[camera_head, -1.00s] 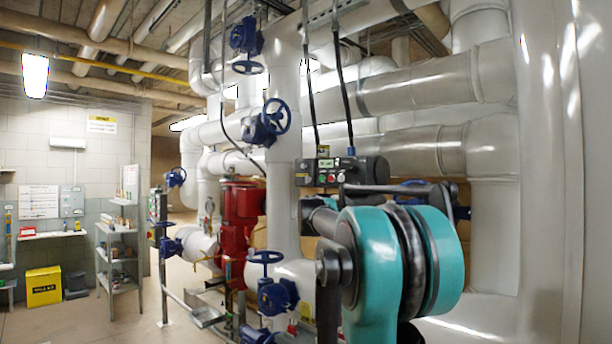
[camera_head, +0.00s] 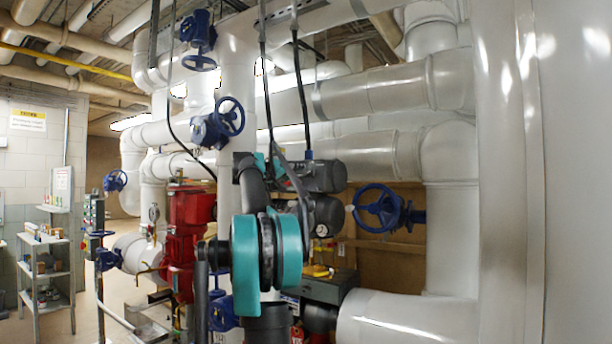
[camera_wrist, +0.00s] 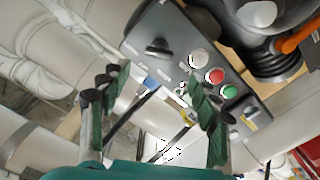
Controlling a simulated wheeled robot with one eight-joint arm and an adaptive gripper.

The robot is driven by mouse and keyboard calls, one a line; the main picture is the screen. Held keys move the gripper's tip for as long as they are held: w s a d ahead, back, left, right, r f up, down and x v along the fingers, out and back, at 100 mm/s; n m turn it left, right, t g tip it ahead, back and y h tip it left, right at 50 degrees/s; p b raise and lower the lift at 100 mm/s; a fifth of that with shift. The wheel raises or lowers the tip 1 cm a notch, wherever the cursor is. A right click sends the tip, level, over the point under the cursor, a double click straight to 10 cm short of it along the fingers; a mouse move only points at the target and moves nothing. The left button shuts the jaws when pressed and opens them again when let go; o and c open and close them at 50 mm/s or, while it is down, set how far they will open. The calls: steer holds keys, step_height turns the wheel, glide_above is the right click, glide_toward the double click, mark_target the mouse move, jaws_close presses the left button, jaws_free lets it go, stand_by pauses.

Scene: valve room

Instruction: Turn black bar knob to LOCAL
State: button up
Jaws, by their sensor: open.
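In the wrist view a dark grey control box (camera_wrist: 176,30) runs diagonally across the upper middle. A black bar knob (camera_wrist: 158,48) sits near its upper left end; its labels are too small to read. My gripper (camera_wrist: 157,82) is open, with its green-padded fingers below the knob in the picture. The fingers look apart from the knob, with nothing held between them. In the head view my arm covers the gripper, and I cannot make out the knob.
White (camera_wrist: 198,57), red (camera_wrist: 215,75) and green (camera_wrist: 230,91) buttons line the same box, beside the right finger. Black cables hang in the head view. A blue handwheel (camera_head: 378,208) is right of my arm, and a red pipe fitting (camera_head: 186,240) is left.

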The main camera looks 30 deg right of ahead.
mark_target(307, 173)
steer(key=x, duration=0.9)
steer(key=shift+d, duration=0.3)
steer(key=shift+c, duration=0.5)
steer(key=c, duration=1.1)
steer(key=shift+o, duration=0.2)
